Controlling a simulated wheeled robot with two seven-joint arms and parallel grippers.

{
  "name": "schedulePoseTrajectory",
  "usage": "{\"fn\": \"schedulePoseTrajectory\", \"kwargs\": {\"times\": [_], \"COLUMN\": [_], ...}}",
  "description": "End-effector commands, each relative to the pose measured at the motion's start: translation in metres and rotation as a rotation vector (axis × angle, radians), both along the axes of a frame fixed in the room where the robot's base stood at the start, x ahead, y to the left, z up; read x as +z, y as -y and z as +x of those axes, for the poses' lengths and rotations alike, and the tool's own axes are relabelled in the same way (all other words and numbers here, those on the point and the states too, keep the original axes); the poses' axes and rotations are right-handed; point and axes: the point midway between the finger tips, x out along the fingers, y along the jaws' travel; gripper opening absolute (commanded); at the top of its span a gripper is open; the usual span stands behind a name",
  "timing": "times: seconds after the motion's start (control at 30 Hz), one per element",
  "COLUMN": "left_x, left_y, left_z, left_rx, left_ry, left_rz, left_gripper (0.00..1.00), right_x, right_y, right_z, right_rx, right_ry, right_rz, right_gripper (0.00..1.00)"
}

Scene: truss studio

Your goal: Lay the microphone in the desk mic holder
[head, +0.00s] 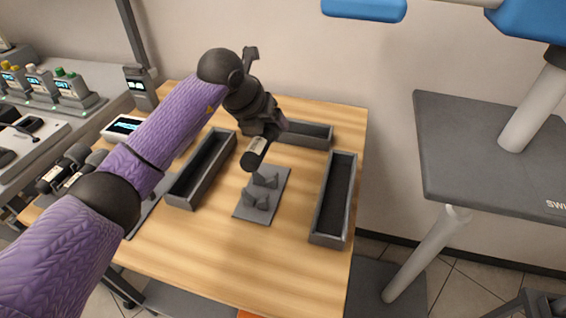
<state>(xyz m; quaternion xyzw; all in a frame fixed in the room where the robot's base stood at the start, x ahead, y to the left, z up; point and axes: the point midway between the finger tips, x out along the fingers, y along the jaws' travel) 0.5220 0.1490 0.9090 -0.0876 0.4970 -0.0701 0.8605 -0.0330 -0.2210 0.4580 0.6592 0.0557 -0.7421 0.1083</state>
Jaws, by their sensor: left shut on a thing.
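The microphone (256,152) is a dark cylinder with a pale label. My left gripper (268,128) is shut on it and holds it tilted, just behind and above the desk mic holder. The desk mic holder (247,212) is a grey plate with upright cradle prongs, lying in the middle of the wooden table. The holder's prongs look empty. The gripper's fingers are partly hidden by my own wrist. My right gripper is not in view.
Long grey open trays stand on the table (290,268): one to the left (172,197), one to the right (326,240), one behind (318,125). More dark cylinders (75,155) lie at the left. The table's front is clear.

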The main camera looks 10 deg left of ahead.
Motion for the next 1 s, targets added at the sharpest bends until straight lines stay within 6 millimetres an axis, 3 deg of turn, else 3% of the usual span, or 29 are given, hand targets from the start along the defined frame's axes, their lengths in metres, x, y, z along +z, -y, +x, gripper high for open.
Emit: {"fn": "schedulePoseTrajectory", "kwargs": {"times": [0.1,0.4,0.77,0.8,0.9,1.0], "left_x": [-0.031,-0.095,-0.099,-0.099,-0.098,-0.098], "left_y": [0.0,0.0,0.0,0.0,0.0,0.0], "left_z": [-0.001,-0.001,0.0,0.0,0.0,0.0], "left_rx": [-0.001,-0.001,-0.001,-0.001,-0.001,-0.001], "left_ry": [-0.007,-0.007,-0.002,-0.002,-0.002,-0.002], "left_rz": [-0.001,-0.001,0.001,0.001,0.001,0.001], "left_gripper": [0.02,0.02,0.02,0.8,1.0,1.0], "right_x": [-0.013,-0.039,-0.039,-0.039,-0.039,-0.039], "right_y": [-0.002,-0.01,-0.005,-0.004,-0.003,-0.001], "right_z": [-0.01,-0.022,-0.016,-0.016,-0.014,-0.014], "right_rx": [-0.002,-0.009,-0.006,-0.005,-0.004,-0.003], "right_ry": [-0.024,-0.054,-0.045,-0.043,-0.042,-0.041], "right_rz": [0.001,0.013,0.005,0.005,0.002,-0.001], "right_gripper": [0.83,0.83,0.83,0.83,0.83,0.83]}}
